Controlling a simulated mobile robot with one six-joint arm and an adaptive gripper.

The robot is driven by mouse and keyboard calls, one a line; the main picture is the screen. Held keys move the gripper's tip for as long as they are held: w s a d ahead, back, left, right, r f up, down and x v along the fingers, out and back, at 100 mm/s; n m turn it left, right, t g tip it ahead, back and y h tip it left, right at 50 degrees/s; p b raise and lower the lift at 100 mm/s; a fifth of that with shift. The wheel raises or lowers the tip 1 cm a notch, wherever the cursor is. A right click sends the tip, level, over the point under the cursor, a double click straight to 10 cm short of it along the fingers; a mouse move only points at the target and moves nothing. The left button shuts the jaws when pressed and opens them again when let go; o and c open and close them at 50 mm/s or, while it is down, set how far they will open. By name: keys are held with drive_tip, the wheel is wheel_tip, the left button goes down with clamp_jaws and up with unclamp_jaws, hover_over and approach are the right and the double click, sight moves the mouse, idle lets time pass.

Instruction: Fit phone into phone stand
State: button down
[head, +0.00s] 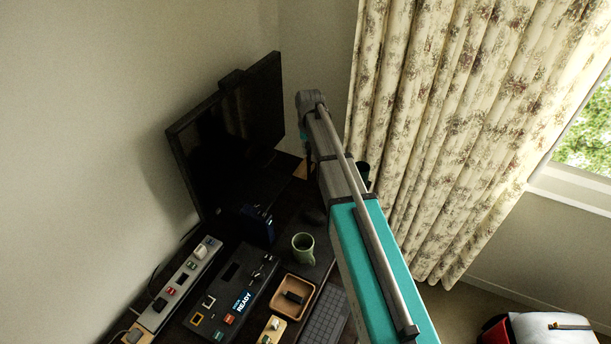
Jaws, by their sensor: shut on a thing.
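My arm (372,262) reaches from the bottom right over the desk, and its far joint is near the monitor's right edge. My gripper is hidden behind the arm, apart perhaps from a dark sliver below the far joint. I cannot make out the phone. A small tan wedge shows just left of the arm's far end; I cannot tell if it is the phone stand. A dark blue upright object (257,226) stands on the desk in front of the monitor; its kind is unclear.
A dark monitor (228,130) stands at the desk's back. A green mug (303,247), a wooden tray (281,303), a keyboard (325,318) and a control panel (232,297) crowd the desk. Patterned curtains (450,130) hang right. A suitcase (548,329) lies at bottom right.

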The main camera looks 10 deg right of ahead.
drive_tip(key=w+a+f+m+b, duration=0.3)
drive_tip(key=w+a+f+m, duration=0.1)
drive_tip(key=w+a+m, duration=0.1)
drive_tip(key=shift+w+a+f+m, duration=0.15)
drive_tip(key=shift+w+m, duration=0.35)
drive_tip(key=shift+w, duration=0.7)
drive_tip(key=w+d+f+b, duration=0.7)
drive_tip(key=w+f+b, duration=0.2)
drive_tip(key=w, duration=0.2)
drive_tip(key=shift+d+b, duration=0.25)
drive_tip(key=shift+b, duration=0.05)
